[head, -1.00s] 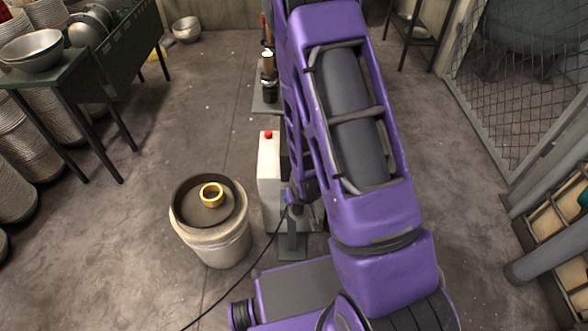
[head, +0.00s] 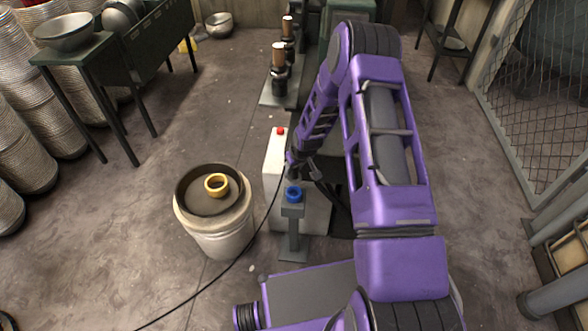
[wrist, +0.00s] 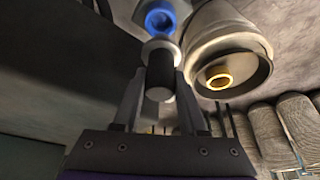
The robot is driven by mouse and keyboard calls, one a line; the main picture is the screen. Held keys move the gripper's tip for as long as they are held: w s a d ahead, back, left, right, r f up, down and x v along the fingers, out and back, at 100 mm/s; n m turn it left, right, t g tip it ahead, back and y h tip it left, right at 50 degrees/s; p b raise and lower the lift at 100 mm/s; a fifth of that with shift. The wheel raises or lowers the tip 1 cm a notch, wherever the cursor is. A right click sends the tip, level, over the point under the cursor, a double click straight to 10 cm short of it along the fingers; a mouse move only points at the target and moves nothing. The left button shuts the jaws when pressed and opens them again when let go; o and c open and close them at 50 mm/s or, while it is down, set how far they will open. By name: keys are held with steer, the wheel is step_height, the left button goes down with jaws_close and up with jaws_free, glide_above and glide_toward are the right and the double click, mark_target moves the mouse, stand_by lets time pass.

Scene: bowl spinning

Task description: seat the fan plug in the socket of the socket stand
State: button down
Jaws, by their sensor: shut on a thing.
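The fan plug (wrist: 159,77) is a dark cylinder with a pale grey collar at its far end. My gripper (wrist: 160,88) is shut on it, one finger on each side. In the head view my gripper (head: 303,166) is just behind and above the socket stand (head: 292,225). The blue ring-shaped socket (head: 293,194) tops the grey stand, its opening visible. In the wrist view the socket (wrist: 160,18) lies just beyond the plug's collar, roughly in line with it. The plug appears outside the socket; the exact gap cannot be told.
A black cable (head: 238,258) runs from near my gripper to the lower left. A pale drum (head: 222,238) with a yellow ring (head: 217,184) stands left of the stand. A white box with a red button (head: 280,131) is close behind. Open floor lies farther left.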

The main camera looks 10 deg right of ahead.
mark_target(294, 179)
steer(key=shift+w+f, duration=0.3)
steer(key=shift+w, duration=0.15)
steer(key=shift+f+b, duration=1.6)
steer(key=shift+f, duration=1.8)
steer(key=shift+s+d+f, duration=0.1)
steer(key=shift+f, duration=0.35)
steer(key=shift+c, duration=1.9)
jaws_free()
steer(key=shift+r, duration=0.1)
steer(key=p+v, duration=0.3)
steer(key=v, duration=1.4)
steer(key=shift+s, duration=0.2)
